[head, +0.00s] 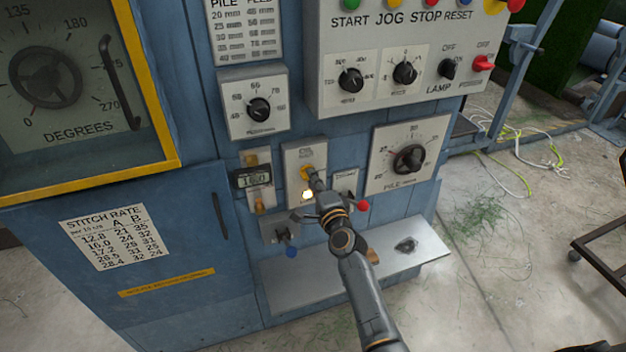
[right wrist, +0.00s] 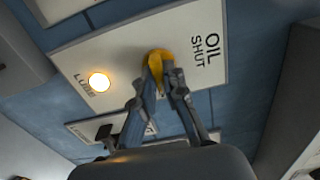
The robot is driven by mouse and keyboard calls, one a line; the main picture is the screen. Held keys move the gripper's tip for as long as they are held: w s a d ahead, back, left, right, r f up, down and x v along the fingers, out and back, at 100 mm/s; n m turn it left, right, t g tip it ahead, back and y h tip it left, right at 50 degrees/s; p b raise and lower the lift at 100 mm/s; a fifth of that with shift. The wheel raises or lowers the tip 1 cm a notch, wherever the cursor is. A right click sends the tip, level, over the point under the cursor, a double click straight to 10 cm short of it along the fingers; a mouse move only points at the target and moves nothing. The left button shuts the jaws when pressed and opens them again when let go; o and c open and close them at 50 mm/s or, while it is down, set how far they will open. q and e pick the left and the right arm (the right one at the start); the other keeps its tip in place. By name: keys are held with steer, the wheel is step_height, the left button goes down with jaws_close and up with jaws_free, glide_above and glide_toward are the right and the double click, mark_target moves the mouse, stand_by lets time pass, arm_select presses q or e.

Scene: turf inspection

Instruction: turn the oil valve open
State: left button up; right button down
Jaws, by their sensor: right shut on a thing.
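The oil valve is a yellow handle (head: 306,172) on a pale plate (head: 292,155) on the blue machine front. In the right wrist view the yellow handle (right wrist: 155,56) sits beside the printed words OIL and SHUT, with its lower part between the fingers. My right gripper (head: 314,182) reaches up to the plate from below. In the right wrist view my right gripper (right wrist: 160,80) has its fingers closed around the handle. A lit, warm-white lamp (right wrist: 99,82) is on the same plate. My left gripper is not in view.
A digital counter (head: 252,177) is left of the plate and a pile dial (head: 409,159) right of it. A metal shelf (head: 415,250) juts out below.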

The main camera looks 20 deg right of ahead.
stand_by(0.3)
steer(key=c, duration=1.4)
jaws_free()
steer(key=s, duration=1.2)
steer(key=shift+d, duration=0.2)
steer(key=shift+f, duration=0.1)
